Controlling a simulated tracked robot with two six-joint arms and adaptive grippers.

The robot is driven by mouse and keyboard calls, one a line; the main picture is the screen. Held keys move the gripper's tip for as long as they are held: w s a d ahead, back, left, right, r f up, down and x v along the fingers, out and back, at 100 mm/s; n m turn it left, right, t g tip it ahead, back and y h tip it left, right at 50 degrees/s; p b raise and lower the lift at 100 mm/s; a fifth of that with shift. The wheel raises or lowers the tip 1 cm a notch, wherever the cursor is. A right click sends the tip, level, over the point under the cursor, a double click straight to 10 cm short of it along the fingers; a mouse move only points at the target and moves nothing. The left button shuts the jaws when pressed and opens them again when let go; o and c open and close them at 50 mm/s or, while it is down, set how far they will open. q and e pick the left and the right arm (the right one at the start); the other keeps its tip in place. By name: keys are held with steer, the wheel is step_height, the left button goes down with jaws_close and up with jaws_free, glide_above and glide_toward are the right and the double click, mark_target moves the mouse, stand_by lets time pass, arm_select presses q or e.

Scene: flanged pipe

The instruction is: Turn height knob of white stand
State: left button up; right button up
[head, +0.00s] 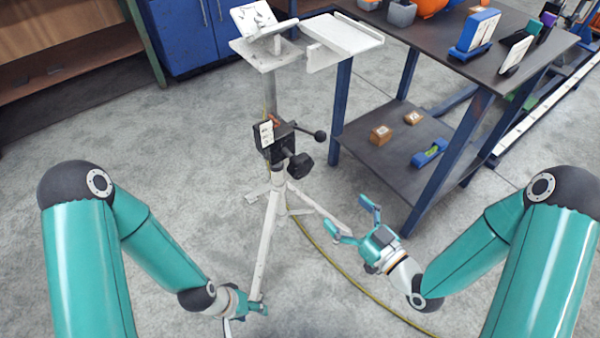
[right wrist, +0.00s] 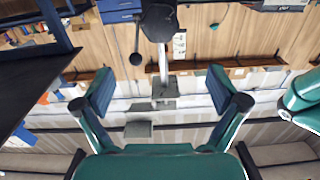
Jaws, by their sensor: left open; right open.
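The white stand (head: 270,92) rises on tripod legs left of the workbench, with a flat white platform on top. A black clamp block on its column carries a dark lobed knob (head: 300,166) and a ball-ended lever (head: 319,135). In the right wrist view the dark knob (right wrist: 159,22) and the lever (right wrist: 136,58) appear at the top. My right gripper (head: 357,222) is open and empty, below and right of the knob and apart from it; its fingers (right wrist: 162,88) are spread. My left gripper (head: 246,312) is open, low by a tripod leg; contact is unclear.
The workbench (head: 420,50) stands close on the stand's right, with small blocks on its lower shelf (head: 390,150). A yellow cable (head: 345,275) runs across the floor. Blue cabinets (head: 195,35) stand behind. The floor left of the stand is clear.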

mark_target(303, 170)
steer(key=b+x, duration=0.2)
steer(key=x, duration=1.4)
steer(key=shift+c, duration=0.3)
steer(key=c, duration=1.1)
steer(key=shift+a, duration=0.2)
